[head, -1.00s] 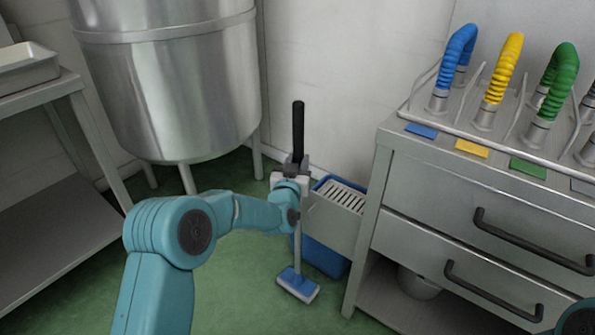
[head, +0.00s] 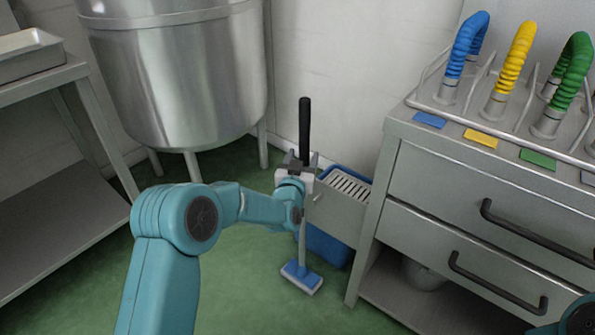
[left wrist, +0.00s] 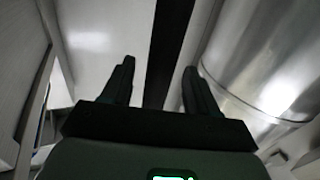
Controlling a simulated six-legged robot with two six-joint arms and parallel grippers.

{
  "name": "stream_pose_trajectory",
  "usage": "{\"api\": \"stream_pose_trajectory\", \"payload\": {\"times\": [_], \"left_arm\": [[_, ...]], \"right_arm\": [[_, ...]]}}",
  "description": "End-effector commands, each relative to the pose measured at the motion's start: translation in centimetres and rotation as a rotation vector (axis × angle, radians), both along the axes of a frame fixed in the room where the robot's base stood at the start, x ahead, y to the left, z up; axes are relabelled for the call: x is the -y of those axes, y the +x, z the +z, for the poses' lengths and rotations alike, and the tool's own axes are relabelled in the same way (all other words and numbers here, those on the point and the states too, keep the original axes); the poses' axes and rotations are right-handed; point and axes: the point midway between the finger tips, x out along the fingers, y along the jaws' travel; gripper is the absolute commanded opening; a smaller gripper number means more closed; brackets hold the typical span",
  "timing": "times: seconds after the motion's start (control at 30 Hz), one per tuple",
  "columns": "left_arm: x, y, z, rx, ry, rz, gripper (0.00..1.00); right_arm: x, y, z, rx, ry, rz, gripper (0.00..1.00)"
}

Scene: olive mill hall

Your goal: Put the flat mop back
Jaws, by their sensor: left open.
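The flat mop (head: 304,130) stands nearly upright, with a black upper handle, a grey lower pole and a blue-and-white head (head: 301,279) low over the green floor. I cannot tell whether the head touches the floor. My left gripper (head: 301,166) is at the lower end of the black handle. In the left wrist view the open jaws (left wrist: 157,68) have the dark handle (left wrist: 168,45) running between them, with gaps on both sides. My right gripper is out of view.
A blue bucket (head: 327,247) with a grey slotted insert (head: 350,186) stands right behind the mop. A drawer cabinet (head: 440,190) with coloured hoses is at right. A steel tank (head: 185,80) stands behind left, a steel table (head: 50,90) far left. Green floor lies clear between.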

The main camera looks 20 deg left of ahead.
Motion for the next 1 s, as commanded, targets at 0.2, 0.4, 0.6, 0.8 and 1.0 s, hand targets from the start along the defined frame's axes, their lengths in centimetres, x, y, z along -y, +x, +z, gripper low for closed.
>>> {"api": "stream_pose_trajectory", "payload": {"times": [0.2,0.4,0.6,0.8,1.0], "left_arm": [[0.4,-4.5,0.2,-0.003,0.001,-0.001,0.59],[0.8,-8.4,0.1,-0.002,0.001,-0.001,0.59],[1.0,-10.5,0.0,0.001,0.0,0.0,0.59],[1.1,-11.0,-0.5,-0.014,-0.003,-0.004,0.59],[3.2,-15.7,-11.7,-0.4,-0.118,-0.105,0.59]], "right_arm": [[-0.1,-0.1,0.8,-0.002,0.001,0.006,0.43],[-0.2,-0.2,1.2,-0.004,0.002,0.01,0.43],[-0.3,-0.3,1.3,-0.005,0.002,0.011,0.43],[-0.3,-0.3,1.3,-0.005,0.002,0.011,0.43],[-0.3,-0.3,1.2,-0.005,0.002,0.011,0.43]]}}
